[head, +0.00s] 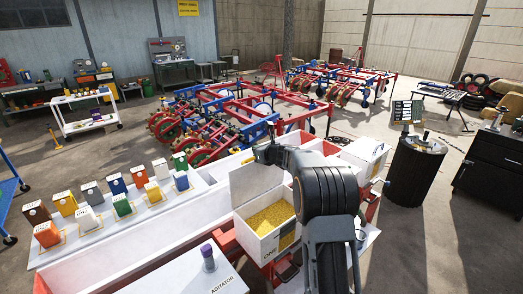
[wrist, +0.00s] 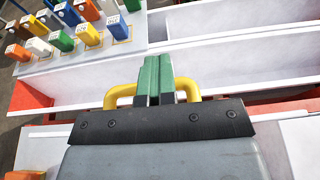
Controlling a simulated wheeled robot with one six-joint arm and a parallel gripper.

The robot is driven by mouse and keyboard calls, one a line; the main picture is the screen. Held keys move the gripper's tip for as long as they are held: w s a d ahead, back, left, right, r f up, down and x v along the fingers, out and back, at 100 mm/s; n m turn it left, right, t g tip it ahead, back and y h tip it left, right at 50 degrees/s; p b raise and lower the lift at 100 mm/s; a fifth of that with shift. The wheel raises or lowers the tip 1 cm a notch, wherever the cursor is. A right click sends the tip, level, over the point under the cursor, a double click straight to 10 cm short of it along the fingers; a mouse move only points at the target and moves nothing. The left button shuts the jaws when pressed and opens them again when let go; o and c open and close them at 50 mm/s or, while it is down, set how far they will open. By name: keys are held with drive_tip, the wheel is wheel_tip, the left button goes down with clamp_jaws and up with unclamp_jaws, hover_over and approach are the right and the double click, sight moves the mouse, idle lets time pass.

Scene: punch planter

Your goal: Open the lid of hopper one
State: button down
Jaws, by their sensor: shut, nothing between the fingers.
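Hopper one (head: 272,243), a white box marked ONE, shows yellow grain inside, uncovered from above. A white panel (head: 255,182), which looks like its lid, stands raised along its far left side. My gripper (head: 264,153) is at the top edge of that panel, small and dark. In the wrist view my green fingers (wrist: 154,80) are shut together with nothing between them. A yellow handle (wrist: 120,92) shows on both sides of them, above a dark riveted strip (wrist: 150,124) and a grey surface. I cannot tell whether the fingers touch the handle.
A second white hopper (head: 364,156) stands right of my arm. Several coloured seed boxes (head: 122,206) stand on a white shelf to the left, also in the wrist view (wrist: 60,40). A purple-topped agitator (head: 208,260) is at the front. A black drum (head: 412,172) stands right.

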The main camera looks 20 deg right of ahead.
wheel_tip(320, 180, up, 10)
drive_tip(key=s+p, duration=0.2)
drive_tip(key=p, duration=0.5)
drive_tip(key=s+a+f+n+g+y, duration=0.1)
drive_tip(key=s+a+f+n+g, duration=0.15)
drive_tip(key=s+f+n, duration=0.35)
drive_tip(key=s+a+f+n+g, duration=0.25)
drive_tip(key=s+n, duration=0.25)
drive_tip(key=n, duration=0.3)
drive_tip(key=s+a+n+g+h+b, duration=0.1)
drive_tip(key=s+n+g+h+b, duration=0.1)
drive_tip(key=s+n, duration=0.7)
drive_tip(key=s+a+n+g+h+b, duration=0.1)
drive_tip(key=s+n, duration=0.8)
drive_tip(key=s, duration=1.2)
drive_tip(key=a+h+b, duration=0.1)
drive_tip(key=h, duration=0.1)
drive_tip(key=shift+a+g+h+b, duration=0.3)
drive_tip(key=shift+g+b, duration=0.05)
drive_tip(key=shift+g, duration=0.05)
drive_tip(key=shift+a, duration=0.15)
